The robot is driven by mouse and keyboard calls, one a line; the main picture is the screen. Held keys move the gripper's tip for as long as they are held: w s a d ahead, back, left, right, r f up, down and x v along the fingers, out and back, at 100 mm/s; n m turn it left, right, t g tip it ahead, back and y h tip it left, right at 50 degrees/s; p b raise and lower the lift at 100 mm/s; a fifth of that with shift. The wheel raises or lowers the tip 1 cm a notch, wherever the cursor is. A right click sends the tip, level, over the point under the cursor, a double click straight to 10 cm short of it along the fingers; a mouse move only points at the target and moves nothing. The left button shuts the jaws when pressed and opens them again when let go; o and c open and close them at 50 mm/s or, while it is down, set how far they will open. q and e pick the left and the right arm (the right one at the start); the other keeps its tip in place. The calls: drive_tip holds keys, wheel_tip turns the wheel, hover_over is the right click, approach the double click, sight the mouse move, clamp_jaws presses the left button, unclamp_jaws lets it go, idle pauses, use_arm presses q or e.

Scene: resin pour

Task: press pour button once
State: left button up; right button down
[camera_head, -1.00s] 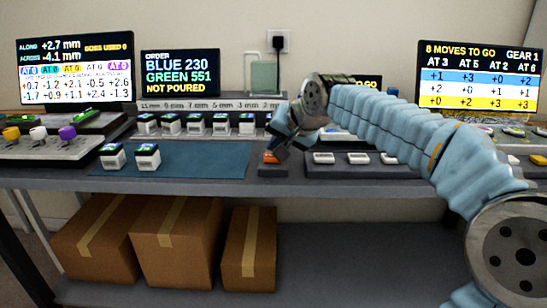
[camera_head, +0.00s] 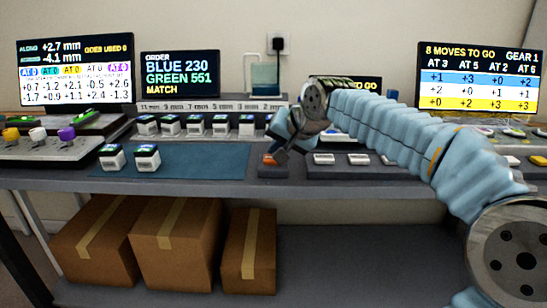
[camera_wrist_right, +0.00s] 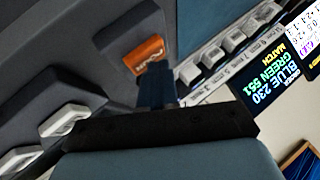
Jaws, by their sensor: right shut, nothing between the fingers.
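The orange pour button (camera_head: 270,158) sits on a small dark block at the front of the bench, and it also shows in the right wrist view (camera_wrist_right: 146,52). My right gripper (camera_head: 281,154) is shut and empty, with its fingertips at the button's right side. In the right wrist view the dark fingers (camera_wrist_right: 155,85) overlap the button's lower edge; I cannot tell whether they touch it. The order screen (camera_head: 180,74) reads BLUE 230, GREEN 551, MATCH. My left gripper is not in view.
White buttons (camera_head: 323,158) line a dark panel right of the pour button. Two small jars (camera_head: 147,157) stand on a blue mat (camera_head: 205,162), with several more behind. A panel with coloured knobs (camera_head: 50,150) is at the left. Cardboard boxes (camera_head: 176,245) lie under the bench.

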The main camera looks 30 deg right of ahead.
drive_tip(key=shift+f, duration=0.1)
idle(0.3)
drive_tip(key=shift+r+p, duration=0.75)
drive_tip(key=shift+r, duration=0.15)
wheel_tip(320, 180, up, 5)
drive_tip(key=p, duration=0.4)
idle(0.6)
